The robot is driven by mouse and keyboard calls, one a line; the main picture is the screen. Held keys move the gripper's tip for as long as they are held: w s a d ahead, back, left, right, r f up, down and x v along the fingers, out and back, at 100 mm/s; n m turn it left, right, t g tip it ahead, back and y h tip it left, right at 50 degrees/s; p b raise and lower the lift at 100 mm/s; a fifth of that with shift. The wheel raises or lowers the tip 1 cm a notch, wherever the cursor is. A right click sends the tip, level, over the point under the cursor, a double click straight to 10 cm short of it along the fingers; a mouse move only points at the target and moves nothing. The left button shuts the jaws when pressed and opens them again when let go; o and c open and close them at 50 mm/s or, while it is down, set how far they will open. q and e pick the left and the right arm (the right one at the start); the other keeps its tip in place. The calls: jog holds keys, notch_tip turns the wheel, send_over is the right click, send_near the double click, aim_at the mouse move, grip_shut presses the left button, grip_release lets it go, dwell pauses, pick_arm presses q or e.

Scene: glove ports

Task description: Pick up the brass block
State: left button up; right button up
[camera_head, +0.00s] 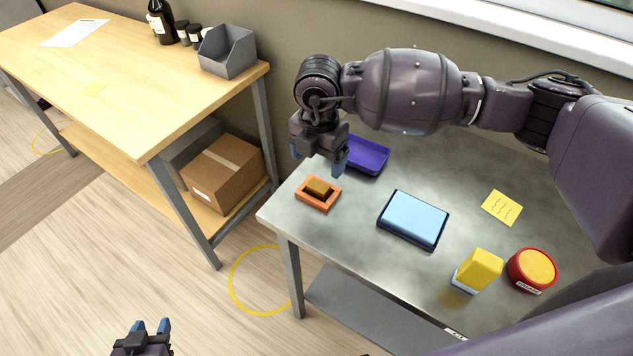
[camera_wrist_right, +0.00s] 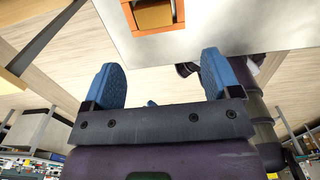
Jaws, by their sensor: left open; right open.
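The brass block (camera_head: 318,187) sits in a small orange square holder (camera_head: 329,204) near the left corner of the grey metal table. In the right wrist view the brass block (camera_wrist_right: 153,14) shows at the top edge, partly cut off, inside the orange holder (camera_wrist_right: 172,29). My right gripper (camera_head: 318,161) is above and just behind the block, blue fingers apart and empty. In the right wrist view its fingers (camera_wrist_right: 163,78) are wide apart with nothing between them. My left gripper (camera_head: 150,327) is low at the bottom left, over the floor, open and empty.
On the metal table (camera_head: 348,232) are a purple tray (camera_head: 367,156), a light-blue pad in a dark frame (camera_head: 413,218), a yellow block (camera_head: 479,268), a red round container (camera_head: 531,270) and a yellow note (camera_head: 502,207). A wooden bench (camera_head: 130,98) stands left, across a floor gap.

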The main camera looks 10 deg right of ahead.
aim_at(315, 188)
notch_tip(315, 188, down, 4)
jog(key=shift+s+r, duration=0.1)
jog(key=shift+w+a+f, duration=0.15)
jog(key=shift+f, duration=1.3)
jog(key=shift+w+a+f, duration=0.1)
jog(key=shift+w+f, duration=0.05)
jog(key=shift+f, duration=1.25)
jog(key=c, duration=1.3)
